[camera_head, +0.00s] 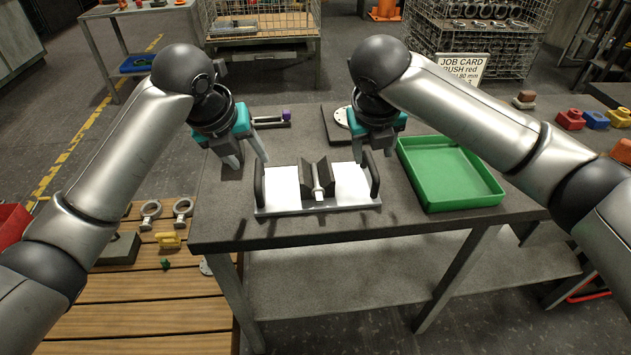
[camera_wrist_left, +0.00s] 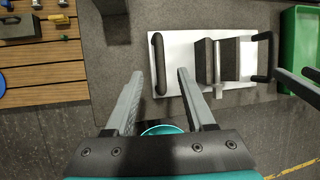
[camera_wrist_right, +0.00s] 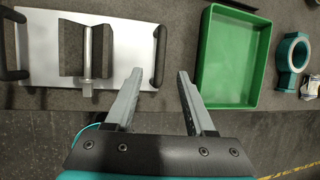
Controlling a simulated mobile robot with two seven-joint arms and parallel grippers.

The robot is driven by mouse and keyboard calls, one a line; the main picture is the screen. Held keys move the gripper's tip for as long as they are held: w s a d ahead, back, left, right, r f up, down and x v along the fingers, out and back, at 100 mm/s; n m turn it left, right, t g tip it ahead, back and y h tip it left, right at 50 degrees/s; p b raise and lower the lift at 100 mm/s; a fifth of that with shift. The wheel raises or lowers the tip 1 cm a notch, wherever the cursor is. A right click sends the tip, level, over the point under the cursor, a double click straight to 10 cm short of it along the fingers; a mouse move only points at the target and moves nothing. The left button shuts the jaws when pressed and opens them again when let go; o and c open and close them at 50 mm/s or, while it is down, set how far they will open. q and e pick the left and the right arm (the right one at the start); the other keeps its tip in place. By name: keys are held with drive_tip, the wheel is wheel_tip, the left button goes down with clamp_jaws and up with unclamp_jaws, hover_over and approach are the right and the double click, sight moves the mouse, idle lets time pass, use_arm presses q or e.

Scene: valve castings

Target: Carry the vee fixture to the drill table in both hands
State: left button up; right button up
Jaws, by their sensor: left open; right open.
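The vee fixture (camera_head: 341,197) is a white plate with dark vee blocks in its middle and a black handle at each end. It lies flat on the grey table (camera_head: 235,232). A metal part rests in the vee. My left gripper (camera_head: 247,164) is open and empty, above the table by the left handle; in the left wrist view its fingers point towards the left handle (camera_wrist_left: 158,64). My right gripper (camera_head: 373,158) is open and empty, above the right handle; in the right wrist view the right handle (camera_wrist_right: 159,54) lies ahead and left of its fingers. I cannot tell which table is the drill table.
A green tray (camera_head: 450,190) stands on the table just right of the fixture. A job card (camera_head: 460,68) stands behind. A wooden pallet (camera_head: 150,290) with ring castings (camera_head: 150,210) lies lower at left. Wire crates (camera_head: 262,20) stand at the back. The table's front strip is clear.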

sight(258, 168)
use_arm(q)
drive_tip(key=x, duration=0.7)
drive_tip(key=shift+w+f, duration=0.1)
use_arm(e)
drive_tip(key=x, duration=0.7)
drive_tip(key=shift+w, duration=0.1)
use_arm(q)
clamp_jaws()
use_arm(e)
clamp_jaws()
use_arm(q)
drive_tip(key=shift+w+r, duration=0.15)
drive_tip(key=shift+r, duration=0.15)
use_arm(e)
drive_tip(key=shift+w+r, duration=0.15)
drive_tip(key=shift+r, duration=0.05)
